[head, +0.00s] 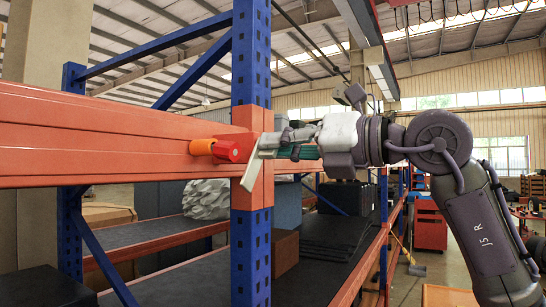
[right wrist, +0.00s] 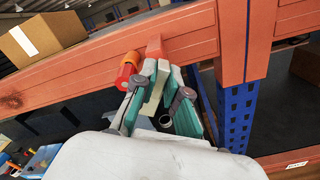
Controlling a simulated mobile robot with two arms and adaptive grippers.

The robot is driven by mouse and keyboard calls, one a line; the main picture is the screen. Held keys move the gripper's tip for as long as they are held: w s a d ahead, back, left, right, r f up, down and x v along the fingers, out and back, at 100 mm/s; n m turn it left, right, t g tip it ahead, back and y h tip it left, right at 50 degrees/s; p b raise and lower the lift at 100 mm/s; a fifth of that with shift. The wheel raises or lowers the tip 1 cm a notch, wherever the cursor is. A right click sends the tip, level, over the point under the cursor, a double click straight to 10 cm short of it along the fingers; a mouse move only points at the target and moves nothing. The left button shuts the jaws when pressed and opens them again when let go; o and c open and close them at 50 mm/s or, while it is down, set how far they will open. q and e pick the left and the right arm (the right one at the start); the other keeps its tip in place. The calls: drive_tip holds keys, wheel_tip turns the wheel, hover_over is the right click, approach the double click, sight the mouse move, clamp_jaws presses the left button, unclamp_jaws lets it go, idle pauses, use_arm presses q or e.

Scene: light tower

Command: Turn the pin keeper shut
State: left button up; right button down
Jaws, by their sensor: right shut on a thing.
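The pin keeper seems to be the pale flat bar (head: 251,168) at the face of the orange beam end, beside the blue upright; it slants in the head view. In the right wrist view the pale bar (right wrist: 157,88) lies between the teal-padded fingers. A red pin body (head: 236,149) with an orange round end (head: 202,147) sits just left of it; it also shows in the right wrist view (right wrist: 127,70). My right gripper (head: 284,148) is shut on the bar, reaching in from the right. The fingers partly hide the bar. My left gripper is out of view.
The orange beam (head: 100,135) runs left from the blue upright (head: 251,60). Lower shelves (head: 160,240) hold a wrapped bundle (head: 206,199) and dark boxes. A cardboard box (right wrist: 42,38) stands beyond the beam. The air right of the upright is open around my arm.

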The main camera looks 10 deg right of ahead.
use_arm(q)
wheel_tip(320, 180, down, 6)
drive_tip(key=b, duration=0.6)
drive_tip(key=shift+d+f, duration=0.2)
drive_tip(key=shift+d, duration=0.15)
use_arm(e)
drive_tip(key=shift+w+d+f+m, duration=0.1)
drive_tip(key=shift+f+m, duration=0.05)
drive_tip(key=shift+m, duration=5.35)
drive_tip(key=c, duration=1.2)
unclamp_jaws()
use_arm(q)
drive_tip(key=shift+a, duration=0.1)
